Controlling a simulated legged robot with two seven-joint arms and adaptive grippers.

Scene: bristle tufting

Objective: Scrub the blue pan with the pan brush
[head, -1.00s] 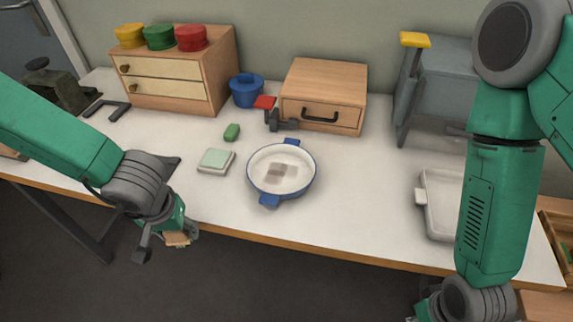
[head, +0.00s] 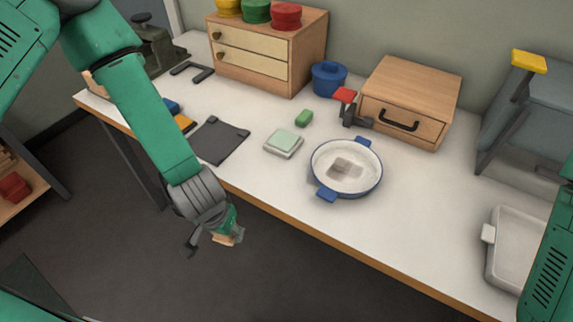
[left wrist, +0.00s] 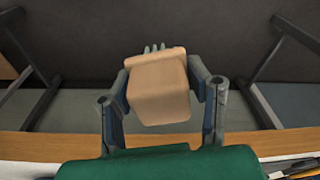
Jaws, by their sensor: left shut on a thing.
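The blue pan (head: 346,169) is a round white-inside pan with a blue rim and two blue handles, lying on the table. Grey-brown square stains show on its inside floor. My left gripper (head: 222,240) is shut on a light wooden block, apparently the pan brush (left wrist: 158,90), which also shows small in the head view (head: 224,239). The gripper hangs in front of the table's edge, over the floor, left of the pan and apart from it. I cannot make out the bristles clearly. My right gripper is out of view.
A white tray (head: 492,262) is at the right. The table right of the pan is clear.

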